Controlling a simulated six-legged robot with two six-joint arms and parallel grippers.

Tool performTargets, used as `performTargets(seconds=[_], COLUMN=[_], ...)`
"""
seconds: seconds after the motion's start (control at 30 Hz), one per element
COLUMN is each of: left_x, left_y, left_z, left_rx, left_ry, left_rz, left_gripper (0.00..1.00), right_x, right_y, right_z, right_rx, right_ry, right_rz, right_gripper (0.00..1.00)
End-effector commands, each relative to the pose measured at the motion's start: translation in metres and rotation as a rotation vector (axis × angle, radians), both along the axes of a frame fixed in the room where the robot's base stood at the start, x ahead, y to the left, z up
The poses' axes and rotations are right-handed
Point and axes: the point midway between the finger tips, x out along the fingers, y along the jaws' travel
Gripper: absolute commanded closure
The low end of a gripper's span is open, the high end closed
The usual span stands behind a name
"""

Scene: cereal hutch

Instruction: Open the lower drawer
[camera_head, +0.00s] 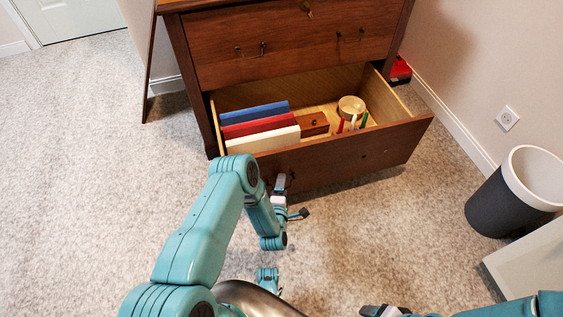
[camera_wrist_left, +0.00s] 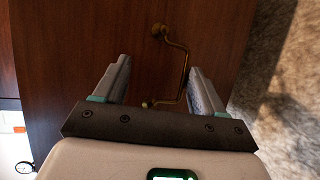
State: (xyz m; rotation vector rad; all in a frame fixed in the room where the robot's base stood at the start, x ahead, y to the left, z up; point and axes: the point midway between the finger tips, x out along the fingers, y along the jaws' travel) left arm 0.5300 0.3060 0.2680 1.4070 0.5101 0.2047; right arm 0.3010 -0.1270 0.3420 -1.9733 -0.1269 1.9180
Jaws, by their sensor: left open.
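The lower drawer (camera_head: 340,160) of the brown wooden hutch stands pulled well out in the head view. Its front also shows in the left wrist view (camera_wrist_left: 70,60). A brass handle (camera_wrist_left: 182,72) is on that front, its bar beside the right-hand finger in the picture. My left gripper (camera_head: 291,197) is open close to the drawer front; in the wrist view its fingers (camera_wrist_left: 160,68) are apart with nothing clamped between them. In the head view the arm hides part of the front. My right gripper (camera_head: 385,311) shows only partly at the bottom edge.
The drawer holds blue, red and white books (camera_head: 260,130), a small wooden box (camera_head: 313,123), a round container (camera_head: 351,105) and pens. The upper drawer (camera_head: 290,45) is shut. A dark bin (camera_head: 497,205) stands at the right wall. Carpet on the left is clear.

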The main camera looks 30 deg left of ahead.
Motion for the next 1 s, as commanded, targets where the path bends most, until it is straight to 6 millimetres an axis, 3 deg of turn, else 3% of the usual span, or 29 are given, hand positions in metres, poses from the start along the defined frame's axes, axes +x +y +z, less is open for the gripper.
performTargets(seconds=[0.03,0.17,0.2,0.23,0.5,0.7,1.0], left_x=[0.007,0.009,0.009,0.009,0.008,0.007,0.006], left_y=[0.005,0.005,0.005,0.005,0.005,0.005,0.005], left_z=[0.036,0.074,0.085,0.094,0.15,0.166,0.167], left_rx=[0.023,0.025,0.025,0.025,0.021,0.018,0.018], left_ry=[-0.036,-0.041,-0.043,-0.043,-0.035,-0.031,-0.029], left_rz=[0.007,0.004,0.003,0.003,0.005,0.004,0.005], left_gripper=[0.42,0.29,0.35,0.66,0.66,0.66,0.66], right_x=[-0.002,-0.005,-0.006,-0.007,-0.009,-0.009,-0.009], right_y=[0.002,0.005,0.006,0.007,0.009,0.009,0.009], right_z=[0.015,0.03,0.035,0.038,0.058,0.062,0.062], right_rx=[0.002,0.004,0.005,0.005,0.007,0.007,0.007], right_ry=[0.003,0.009,0.011,0.012,0.015,0.015,0.015], right_rz=[0.006,0.019,0.024,0.027,0.035,0.034,0.034], right_gripper=[0.32,0.32,0.32,0.32,0.32,0.32,0.32])
